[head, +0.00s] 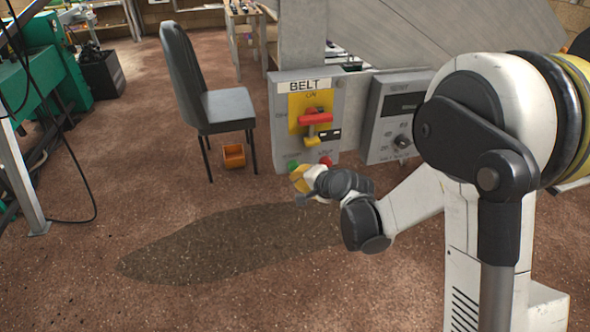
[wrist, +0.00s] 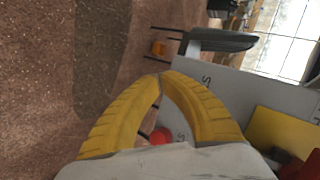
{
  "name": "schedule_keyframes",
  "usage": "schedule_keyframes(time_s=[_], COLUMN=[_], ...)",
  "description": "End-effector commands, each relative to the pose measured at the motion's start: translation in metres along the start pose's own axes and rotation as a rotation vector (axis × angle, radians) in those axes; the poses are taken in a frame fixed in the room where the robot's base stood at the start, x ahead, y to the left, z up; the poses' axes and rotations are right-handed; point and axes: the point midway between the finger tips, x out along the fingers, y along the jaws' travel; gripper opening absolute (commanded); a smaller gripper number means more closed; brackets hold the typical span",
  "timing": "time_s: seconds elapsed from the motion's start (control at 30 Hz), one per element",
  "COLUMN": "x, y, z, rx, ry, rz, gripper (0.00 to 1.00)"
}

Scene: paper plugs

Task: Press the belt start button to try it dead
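The grey belt panel (head: 278,130) carries a "BELT" label, a yellow plate (head: 296,108) and a red switch handle (head: 316,118). A black-and-white tag (head: 330,135) hangs by the handle. At the panel's bottom are a green button (head: 293,165) and a red button (head: 326,161). My gripper (head: 300,180) is just in front of and below the green button in the head view; contact cannot be told. In the wrist view its yellow fingers (wrist: 160,77) meet at the tips, with nothing held. The red button (wrist: 161,137) shows between them; the green one is not seen there.
A second grey box (head: 386,140) with a knob stands right of the panel. A grey chair (head: 226,104) and an orange bin (head: 234,156) are to the left. A green bench (head: 22,90) with a hanging cable is far left. The floor in front is clear.

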Motion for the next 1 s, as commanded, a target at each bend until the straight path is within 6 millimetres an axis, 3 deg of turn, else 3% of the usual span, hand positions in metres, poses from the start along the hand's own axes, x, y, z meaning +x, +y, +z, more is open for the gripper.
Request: schedule_keyframes(time_s=[1.0], x=[0.0068], y=[-0.0037], z=[-0.0036], rx=[0.000], ry=[0.000], rz=[0.000], gripper=[0.00])
